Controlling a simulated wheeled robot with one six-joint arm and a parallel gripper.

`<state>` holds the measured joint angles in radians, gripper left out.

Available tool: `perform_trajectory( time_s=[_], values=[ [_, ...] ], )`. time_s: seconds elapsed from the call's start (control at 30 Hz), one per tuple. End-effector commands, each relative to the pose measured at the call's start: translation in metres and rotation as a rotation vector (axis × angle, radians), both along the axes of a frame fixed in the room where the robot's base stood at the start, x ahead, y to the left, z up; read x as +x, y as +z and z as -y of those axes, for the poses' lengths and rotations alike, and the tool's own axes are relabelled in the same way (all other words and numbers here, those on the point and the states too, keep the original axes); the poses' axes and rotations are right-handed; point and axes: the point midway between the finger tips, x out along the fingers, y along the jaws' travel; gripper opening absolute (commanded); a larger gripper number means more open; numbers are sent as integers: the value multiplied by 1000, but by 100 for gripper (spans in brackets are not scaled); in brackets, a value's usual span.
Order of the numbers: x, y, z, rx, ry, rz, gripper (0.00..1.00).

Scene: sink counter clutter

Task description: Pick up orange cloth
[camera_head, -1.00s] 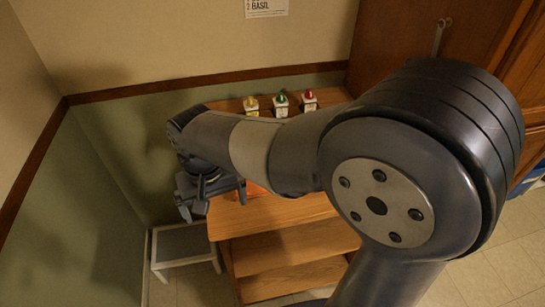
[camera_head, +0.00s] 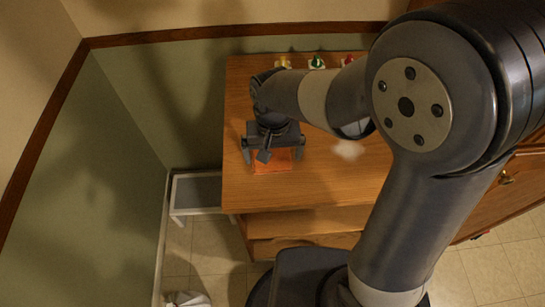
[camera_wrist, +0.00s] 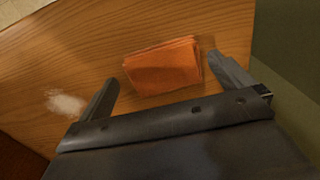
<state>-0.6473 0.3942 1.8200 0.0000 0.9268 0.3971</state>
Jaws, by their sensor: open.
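The orange cloth (camera_head: 272,164) lies folded flat on the wooden counter top (camera_head: 335,185), near its left end. In the wrist view the cloth (camera_wrist: 163,67) shows as a folded stack between the two fingers. My gripper (camera_head: 273,153) is over the cloth in the head view and hides part of it. The gripper (camera_wrist: 165,84) is open and empty, with one finger on each side of the cloth. I cannot tell how high the fingertips are above the counter.
A whitish patch (camera_head: 348,149) is on the counter right of the cloth; it also shows in the wrist view (camera_wrist: 66,102). Small bottles with yellow, green (camera_head: 317,62) and red tops stand at the back edge. A low grey stool (camera_head: 196,191) stands left. The counter's front is clear.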

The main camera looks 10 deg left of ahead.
Motion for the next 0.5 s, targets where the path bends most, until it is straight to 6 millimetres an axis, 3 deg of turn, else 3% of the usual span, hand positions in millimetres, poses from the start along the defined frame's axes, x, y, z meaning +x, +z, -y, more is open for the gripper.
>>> perform_trajectory(
  time_s=[0.23,0.5],
  values=[
    [-3,-32,0,-2,0,-3,100],
    [-2,-38,-1,0,0,0,100]
  ],
)
